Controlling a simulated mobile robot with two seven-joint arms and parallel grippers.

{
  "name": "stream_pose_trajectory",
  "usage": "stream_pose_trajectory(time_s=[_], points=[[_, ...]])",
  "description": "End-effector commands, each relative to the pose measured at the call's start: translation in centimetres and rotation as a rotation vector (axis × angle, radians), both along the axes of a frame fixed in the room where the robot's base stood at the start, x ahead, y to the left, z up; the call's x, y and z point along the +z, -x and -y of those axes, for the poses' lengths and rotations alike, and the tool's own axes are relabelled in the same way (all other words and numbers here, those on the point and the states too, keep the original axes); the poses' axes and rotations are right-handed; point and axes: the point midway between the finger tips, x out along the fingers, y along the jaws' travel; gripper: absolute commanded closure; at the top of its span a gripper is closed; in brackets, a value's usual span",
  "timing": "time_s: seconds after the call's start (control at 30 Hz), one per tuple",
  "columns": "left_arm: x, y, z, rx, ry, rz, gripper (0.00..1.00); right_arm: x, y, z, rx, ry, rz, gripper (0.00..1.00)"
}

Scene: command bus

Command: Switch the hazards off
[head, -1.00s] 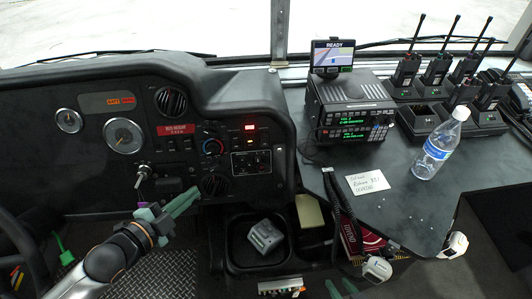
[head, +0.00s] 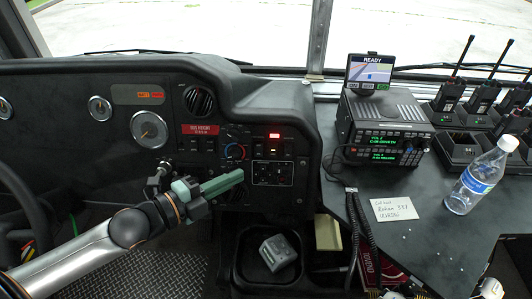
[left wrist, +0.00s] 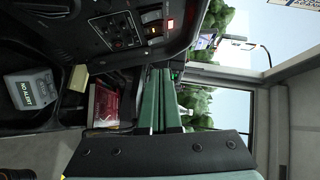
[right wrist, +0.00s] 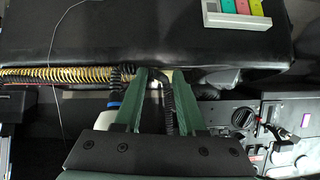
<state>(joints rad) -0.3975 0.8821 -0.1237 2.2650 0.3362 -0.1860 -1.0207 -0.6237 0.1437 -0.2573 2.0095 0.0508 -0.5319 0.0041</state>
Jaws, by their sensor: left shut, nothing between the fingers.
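The dashboard's switch area (head: 272,172) is right of centre in the head view. A red-lit rectangle (head: 274,136) sits above a row of small rockers. The left wrist view shows this red light (left wrist: 170,24) with a small amber-lit switch (left wrist: 154,30) beside it. I cannot read which rocker is the hazard switch. My left gripper (head: 241,176) is shut and empty, its green fingertips just left of the black switch panel; I cannot tell if they touch. My right gripper (right wrist: 160,72) is open in the right wrist view and outside the head view.
A dial (head: 236,152) is close above the left fingertips. A radio unit (head: 388,128) with a screen stands on the side counter. A tray (head: 243,278) holds a grey device. Coiled cables (right wrist: 60,76) run near my right gripper.

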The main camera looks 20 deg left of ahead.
Motion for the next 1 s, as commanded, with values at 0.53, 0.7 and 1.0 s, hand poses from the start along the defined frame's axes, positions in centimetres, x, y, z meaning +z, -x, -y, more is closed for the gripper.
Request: stream_pose_trajectory(time_s=[0.53,0.7,1.0], points=[[-0.9,-5.8,3.3,0.0,0.003,0.004,1.0,-0.8,0.3,0.1,-0.001,0.002,-0.008,0.6],[-1.4,-8.1,4.7,-0.001,0.004,0.003,1.0,-0.9,0.3,0.1,-0.002,0.002,-0.009,0.6],[-2.3,-11.2,3.6,0.0,-0.001,0.002,1.0,-1.4,0.4,0.2,-0.004,0.002,-0.008,0.6]])
